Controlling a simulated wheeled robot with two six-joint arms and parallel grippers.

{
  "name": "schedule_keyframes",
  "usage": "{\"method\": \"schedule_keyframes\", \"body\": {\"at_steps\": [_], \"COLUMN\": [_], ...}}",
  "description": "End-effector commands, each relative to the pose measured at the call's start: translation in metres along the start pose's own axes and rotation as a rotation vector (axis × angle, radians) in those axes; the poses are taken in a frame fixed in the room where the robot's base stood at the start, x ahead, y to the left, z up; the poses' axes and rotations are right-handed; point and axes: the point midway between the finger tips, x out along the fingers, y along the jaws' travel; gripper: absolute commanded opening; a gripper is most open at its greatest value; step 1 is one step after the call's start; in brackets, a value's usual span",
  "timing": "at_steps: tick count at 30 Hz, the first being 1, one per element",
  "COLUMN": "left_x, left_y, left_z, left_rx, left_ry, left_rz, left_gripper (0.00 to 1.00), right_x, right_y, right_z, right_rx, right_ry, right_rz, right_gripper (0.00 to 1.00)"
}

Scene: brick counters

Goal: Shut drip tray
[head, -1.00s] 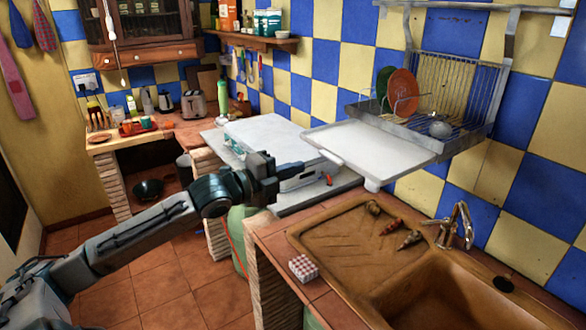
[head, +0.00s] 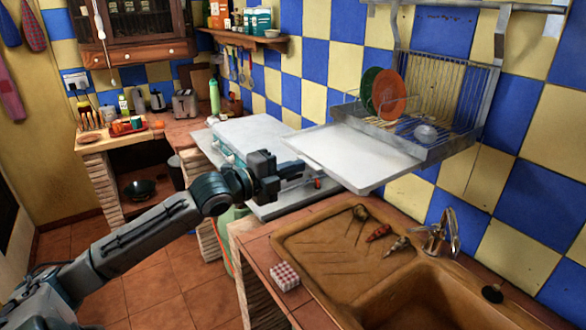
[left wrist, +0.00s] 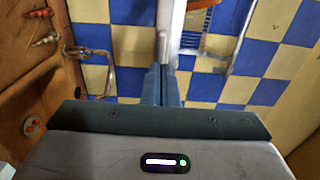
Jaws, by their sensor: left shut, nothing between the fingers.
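The drip tray (head: 350,158) is a flat white tray, pulled far out toward the left from under the wall dish rack (head: 440,145). My left gripper (head: 302,168) is shut and empty, its tips close to the tray's outer edge. In the left wrist view the closed fingers (left wrist: 163,68) point up the picture toward the white tray edge (left wrist: 172,30). I cannot tell whether they touch it. My right gripper is not in view.
A green plate (head: 369,90) and an orange plate (head: 389,93) stand in the rack. Below are a brown sink (head: 375,285), a tap (head: 445,232) and a checkered box (head: 285,276). A white-topped stove (head: 245,133) lies behind my gripper.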

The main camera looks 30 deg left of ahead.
Motion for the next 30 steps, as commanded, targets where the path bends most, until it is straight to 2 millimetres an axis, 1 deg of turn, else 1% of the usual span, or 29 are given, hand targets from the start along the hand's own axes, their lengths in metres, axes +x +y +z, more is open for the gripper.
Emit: {"method": "schedule_keyframes", "body": {"at_steps": [5,11,15,20,25,30], "left_x": [0.009,0.032,0.052,0.078,0.110,0.143], "left_y": [0.003,0.004,0.002,0.000,0.000,0.001], "left_z": [0.000,-0.001,-0.001,-0.001,-0.002,-0.001], "left_rx": [-0.003,-0.007,-0.007,-0.007,-0.007,-0.006], "left_ry": [0.001,0.002,0.003,0.003,0.004,0.003], "left_rz": [-0.006,-0.009,-0.008,-0.006,-0.004,-0.004], "left_gripper": [0.00,0.00,0.00,0.00,0.00,0.00], "right_x": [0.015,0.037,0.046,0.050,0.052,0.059], "right_y": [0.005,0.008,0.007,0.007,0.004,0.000], "right_z": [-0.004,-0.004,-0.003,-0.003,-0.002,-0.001], "right_rx": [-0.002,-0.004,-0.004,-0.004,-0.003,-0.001], "right_ry": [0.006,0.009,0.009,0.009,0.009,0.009], "right_rz": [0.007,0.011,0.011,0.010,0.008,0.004], "right_gripper": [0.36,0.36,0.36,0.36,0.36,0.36]}}
